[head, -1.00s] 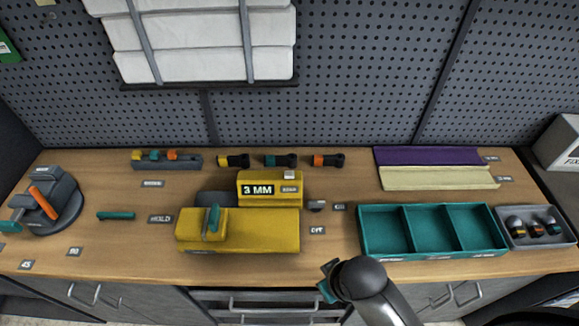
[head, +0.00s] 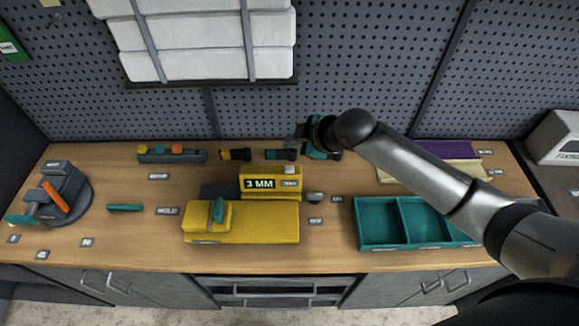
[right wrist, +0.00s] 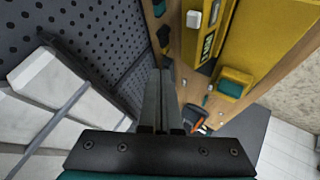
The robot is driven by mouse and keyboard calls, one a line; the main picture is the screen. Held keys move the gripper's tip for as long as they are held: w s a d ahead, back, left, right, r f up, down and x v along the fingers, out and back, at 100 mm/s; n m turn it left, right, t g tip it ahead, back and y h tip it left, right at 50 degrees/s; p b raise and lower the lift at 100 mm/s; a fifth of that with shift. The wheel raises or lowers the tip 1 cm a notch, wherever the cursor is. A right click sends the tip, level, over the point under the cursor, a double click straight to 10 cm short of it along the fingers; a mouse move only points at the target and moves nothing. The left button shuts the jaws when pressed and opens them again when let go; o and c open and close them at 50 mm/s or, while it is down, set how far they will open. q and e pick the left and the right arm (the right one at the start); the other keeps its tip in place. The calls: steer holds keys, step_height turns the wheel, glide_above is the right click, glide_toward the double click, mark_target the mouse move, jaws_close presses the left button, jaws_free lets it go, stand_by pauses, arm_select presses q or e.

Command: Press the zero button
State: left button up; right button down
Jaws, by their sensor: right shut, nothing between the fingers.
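The yellow machine (head: 262,222) stands in the middle of the bench with a display reading 3 MM (head: 260,184). A small pale button (head: 289,169) sits on top of its raised block, above a small label (head: 291,184) too small to read. In the right wrist view the pale button (right wrist: 194,19) is near the top, beside the display (right wrist: 207,47). My right gripper (head: 301,131) is above the back of the bench, behind and slightly right of the button, apart from it. Its fingers (right wrist: 161,75) are shut and empty in the right wrist view. My left gripper is not in view.
Dark tools with coloured ends (head: 235,154) lie along the back below the pegboard (head: 365,60). A teal three-part tray (head: 357,230) is right of the machine, partly behind my right arm. A grey rotary fixture (head: 65,195) stands at left. White packs (head: 200,40) hang above.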

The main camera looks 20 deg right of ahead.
steer(key=shift+w+d+r, duration=0.3)
steer(key=shift+w+d, duration=0.1)
steer(key=shift+w, duration=0.1)
steer(key=shift+f, duration=0.1)
steer(key=b, duration=0.5)
glide_above(293, 170)
step_height(293, 170, down, 8)
steer(key=shift+s+r, duration=0.1)
steer(key=shift+r, duration=0.1)
steer(key=shift+f+b, duration=0.4)
steer(key=shift+f, duration=0.1)
steer(key=shift+f, duration=0.15)
stand_by(1.2)
steer(key=shift+f, duration=0.25)
